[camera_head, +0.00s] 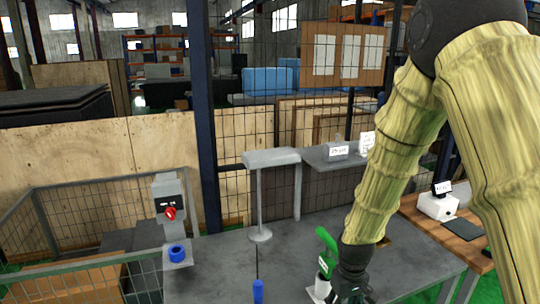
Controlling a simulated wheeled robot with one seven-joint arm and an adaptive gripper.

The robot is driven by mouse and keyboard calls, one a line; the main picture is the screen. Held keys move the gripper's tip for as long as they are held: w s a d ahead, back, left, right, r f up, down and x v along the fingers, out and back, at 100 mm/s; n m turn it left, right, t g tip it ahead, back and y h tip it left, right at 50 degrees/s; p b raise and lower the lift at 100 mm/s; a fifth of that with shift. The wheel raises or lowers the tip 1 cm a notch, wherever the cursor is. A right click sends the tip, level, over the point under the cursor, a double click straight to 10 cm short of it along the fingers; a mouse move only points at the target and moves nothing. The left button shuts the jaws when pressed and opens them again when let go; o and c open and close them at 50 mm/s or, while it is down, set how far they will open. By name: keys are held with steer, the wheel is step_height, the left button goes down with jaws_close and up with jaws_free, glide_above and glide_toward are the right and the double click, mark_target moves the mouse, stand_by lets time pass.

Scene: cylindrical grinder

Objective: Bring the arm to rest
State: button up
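My arm, in a yellowish cloth sleeve, comes down from the top right over the grey table (225,262). My gripper (350,290) is dark and sits at the bottom edge of the view, over the table's front part. Its fingertips are not clearly seen, so its opening cannot be told. A green and white object (327,255) with a hooked top stands just left of my gripper. Whether the two touch cannot be told.
A grey post with a red button (168,212) stands at the left, with a blue round part (177,253) below. A blue handle (258,291) is near the table's front. A raised grey shelf (330,155) stands behind. A wooden table (455,240) with a white device (437,206) is right.

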steer(key=s+d+f+m+b, duration=0.1)
steer(key=s+f, duration=0.4)
steer(key=f, duration=0.3)
steer(key=s+f+b, duration=0.2)
steer(key=s+f, duration=0.3)
steer(key=f, duration=0.3)
steer(key=s+d+f+m+b, duration=0.1)
steer(key=s+f, duration=0.4)
steer(key=f, duration=0.3)
steer(key=s+f+b, duration=0.1)
steer(key=s+f, duration=0.4)
steer(key=s, duration=0.3)
steer(key=s+f+m+b, duration=0.1)
steer(key=s+f+b, duration=0.1)
steer(key=s+f, duration=0.3)
steer(key=s+d, duration=0.1)
steer(key=s, duration=0.2)
steer(key=shift+s+m, duration=0.3)
